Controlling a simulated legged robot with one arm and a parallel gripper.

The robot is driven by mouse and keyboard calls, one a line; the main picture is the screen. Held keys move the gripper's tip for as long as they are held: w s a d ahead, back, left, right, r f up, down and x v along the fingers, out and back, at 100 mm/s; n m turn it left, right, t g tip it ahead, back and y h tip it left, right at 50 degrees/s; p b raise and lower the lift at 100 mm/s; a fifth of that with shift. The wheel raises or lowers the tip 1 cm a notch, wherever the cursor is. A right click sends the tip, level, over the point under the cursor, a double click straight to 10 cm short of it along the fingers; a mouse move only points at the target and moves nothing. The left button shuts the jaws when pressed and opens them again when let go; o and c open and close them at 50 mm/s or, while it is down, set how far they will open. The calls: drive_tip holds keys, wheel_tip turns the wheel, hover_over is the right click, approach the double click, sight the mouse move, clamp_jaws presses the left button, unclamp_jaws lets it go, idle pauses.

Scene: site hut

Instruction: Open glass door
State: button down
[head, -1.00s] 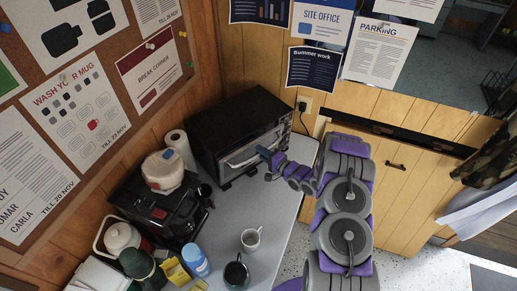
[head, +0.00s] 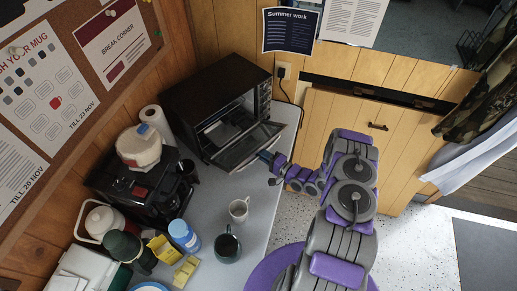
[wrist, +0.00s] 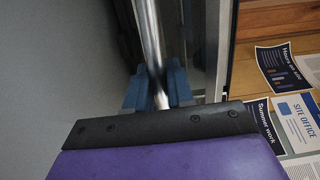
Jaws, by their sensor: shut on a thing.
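The glass door (head: 246,146) of the black toaster oven (head: 212,100) is tilted down and out, partly open, with the oven's inside showing above it. My gripper (head: 268,158) is at the right part of the door's outer edge. In the wrist view, the blue fingers of my gripper (wrist: 158,88) are closed around the shiny metal door handle (wrist: 150,40). The exact contact is partly hidden by the black gripper plate.
A white mug (head: 238,211) and a dark mug (head: 227,246) stand on the grey counter (head: 262,205) in front of the oven. A coffee machine (head: 140,185) and a paper towel roll (head: 157,122) are left of it. Floor is free at right.

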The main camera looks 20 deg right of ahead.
drive_tip(key=shift+s+d+f+b, duration=0.15)
drive_tip(key=shift+f+b, duration=0.1)
drive_tip(key=shift+f, duration=0.3)
drive_tip(key=shift+s+a+f+b, duration=0.1)
drive_tip(key=shift+f+b, duration=0.1)
drive_tip(key=shift+f, duration=0.3)
drive_tip(key=shift+d+f+t+y+b, duration=0.15)
drive_tip(key=shift+f+t+y+b, duration=0.3)
drive_tip(key=shift+f+t, duration=0.15)
drive_tip(key=c, duration=1.1)
unclamp_jaws()
drive_tip(key=shift+s+d, duration=0.1)
drive_tip(key=p+v, duration=0.1)
drive_tip(key=v, duration=1.6)
